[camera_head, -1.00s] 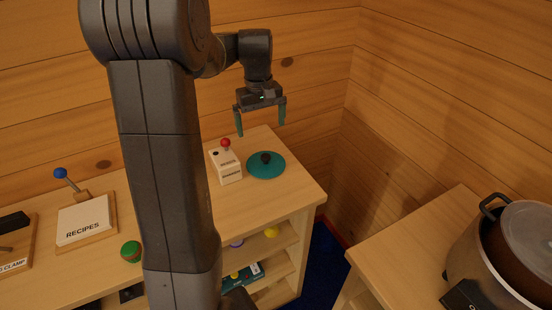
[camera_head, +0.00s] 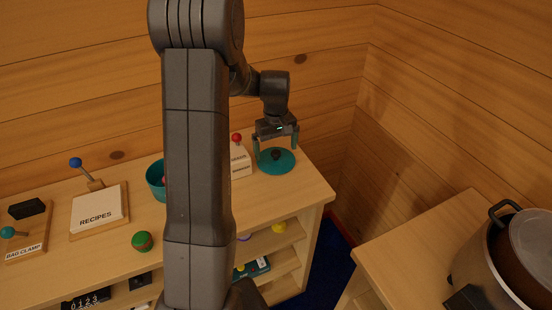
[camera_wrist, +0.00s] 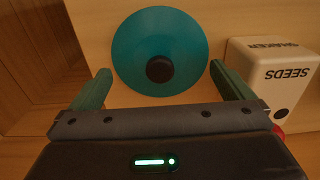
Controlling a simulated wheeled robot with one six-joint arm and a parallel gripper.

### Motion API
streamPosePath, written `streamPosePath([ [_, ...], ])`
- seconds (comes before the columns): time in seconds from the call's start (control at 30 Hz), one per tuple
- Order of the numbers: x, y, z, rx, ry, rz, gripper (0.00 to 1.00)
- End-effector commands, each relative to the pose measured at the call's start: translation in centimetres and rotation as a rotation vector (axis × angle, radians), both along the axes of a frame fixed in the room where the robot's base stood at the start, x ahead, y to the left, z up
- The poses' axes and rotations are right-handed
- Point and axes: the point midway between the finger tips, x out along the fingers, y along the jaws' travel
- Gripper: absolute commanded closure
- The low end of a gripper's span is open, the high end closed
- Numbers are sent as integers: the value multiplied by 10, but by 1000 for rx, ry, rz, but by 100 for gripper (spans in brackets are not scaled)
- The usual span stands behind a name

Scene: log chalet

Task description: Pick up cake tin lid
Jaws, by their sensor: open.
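The cake tin lid (camera_head: 284,166) is a teal disc with a dark round knob, lying flat on the wooden shelf top near its right end. In the wrist view the lid (camera_wrist: 160,35) lies ahead of my gripper, its knob (camera_wrist: 159,69) between the lines of the two fingers. My gripper (camera_head: 276,149) is open and empty, just above the lid. In the wrist view its green fingers (camera_wrist: 157,88) stand apart on either side of the knob, not touching it.
A white seeds shaker box (camera_wrist: 270,75) with a red knob stands close beside the lid; it also shows in the head view (camera_head: 240,161). A teal tin (camera_head: 156,180) is partly hidden by my arm. A recipes board (camera_head: 98,212) and a large pot (camera_head: 490,262) stand farther off.

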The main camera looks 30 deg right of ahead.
Motion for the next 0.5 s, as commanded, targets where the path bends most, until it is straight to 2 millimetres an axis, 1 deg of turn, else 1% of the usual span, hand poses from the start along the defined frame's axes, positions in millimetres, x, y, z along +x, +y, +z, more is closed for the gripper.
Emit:
streamPosePath([
  [0.1,0,0,-16,2,4,0,0],
  [0.2,0,0,-23,1,1,0,0],
  [0.43,0,0,-25,0,0,0,0],
  [0.47,0,0,-25,0,0,0,4],
  [0.5,0,0,-24,0,0,0,12],
])
